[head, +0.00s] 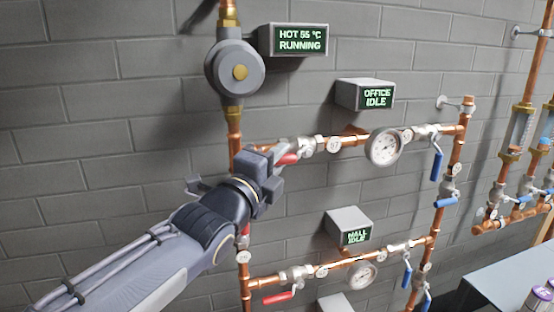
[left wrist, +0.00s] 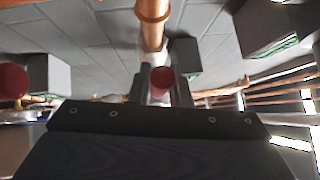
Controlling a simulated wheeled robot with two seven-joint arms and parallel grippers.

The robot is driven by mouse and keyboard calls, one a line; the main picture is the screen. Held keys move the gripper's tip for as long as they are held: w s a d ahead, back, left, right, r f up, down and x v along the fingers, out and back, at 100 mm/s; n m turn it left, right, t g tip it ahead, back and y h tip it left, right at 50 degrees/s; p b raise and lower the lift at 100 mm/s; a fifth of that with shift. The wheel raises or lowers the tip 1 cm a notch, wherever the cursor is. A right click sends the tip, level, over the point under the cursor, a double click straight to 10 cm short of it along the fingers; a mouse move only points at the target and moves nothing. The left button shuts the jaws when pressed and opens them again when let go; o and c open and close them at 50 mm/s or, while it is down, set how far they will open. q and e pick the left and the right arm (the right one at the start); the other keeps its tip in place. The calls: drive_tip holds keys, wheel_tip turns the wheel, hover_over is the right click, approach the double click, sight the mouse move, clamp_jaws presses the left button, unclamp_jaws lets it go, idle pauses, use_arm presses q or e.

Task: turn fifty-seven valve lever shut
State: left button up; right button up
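My left gripper (head: 272,174) reaches in from the left in front of the upper branch pipe, its fingers apart. A red valve lever (head: 287,159) shows at its fingertips, slanting down-left from a silver valve (head: 305,146). The left wrist view shows a red lever end (left wrist: 162,80) between the two fingers, near the right one; contact is unclear. A round white tag (head: 334,144) hangs beside the valve; its number is too small to read surely. Another red lever (head: 278,297) lies along the lower branch. The gripper partly hides the upper lever and the riser. My right gripper is out of view.
A grey pump (head: 235,70) sits above on the riser. A grey bench (head: 505,280) is at lower right.

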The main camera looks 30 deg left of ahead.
use_arm(q)
clamp_jaws()
drive_tip(key=shift+r+m+g+p, duration=0.35)
drive_tip(key=shift+r+p, duration=0.2)
drive_tip(key=shift+p, duration=0.3)
drive_tip(key=r+m+g+p, duration=0.1)
drive_tip(key=p, duration=0.1)
drive_tip(key=r+m+g+p, duration=0.1)
drive_tip(key=p, duration=0.2)
drive_tip(key=shift+w+d+r+m+g+p, duration=0.1)
drive_tip(key=shift+w+d+m+g+p, duration=0.1)
drive_tip(key=shift+d+m+g+p, duration=0.1)
drive_tip(key=shift+w+r+m+g+p, duration=0.15)
drive_tip(key=shift+m+g+p, duration=0.15)
drive_tip(key=shift+p, duration=0.2)
drive_tip(key=shift+w+d+r+m+g, duration=0.15)
drive_tip(key=shift+m+g, duration=0.2)
drive_tip(key=shift+g, duration=0.2)
